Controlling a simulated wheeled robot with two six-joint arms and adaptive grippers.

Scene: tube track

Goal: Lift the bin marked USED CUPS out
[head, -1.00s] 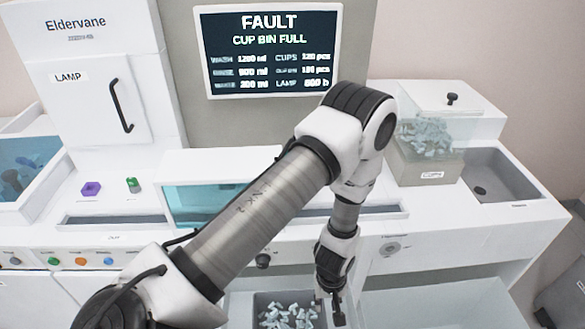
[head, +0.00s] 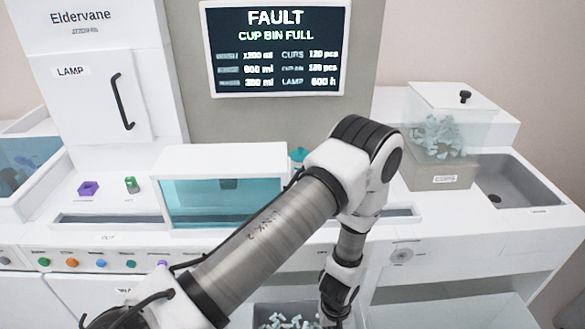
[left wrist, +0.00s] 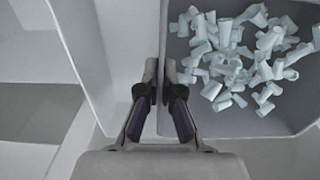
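The bin (head: 262,309) shows at the bottom edge of the head view, grey and full of pale used cups (head: 290,322); no USED CUPS label is readable. In the left wrist view the bin's inner floor (left wrist: 235,122) holds a heap of white cups (left wrist: 240,55). My left gripper (left wrist: 161,82) has one finger on each side of the bin's side wall, closed on it near the rim. In the head view the left gripper (head: 335,312) is at the bin's right side, its tips cut off or hidden. My right gripper is in neither view.
The white machine's counter (head: 110,240) overhangs behind the bin. A clear-lidded CUPS box (head: 440,180) and a sink (head: 510,185) stand at the right. Pale open space (head: 450,312) lies right of the bin. The screen (head: 275,50) reads FAULT, CUP BIN FULL.

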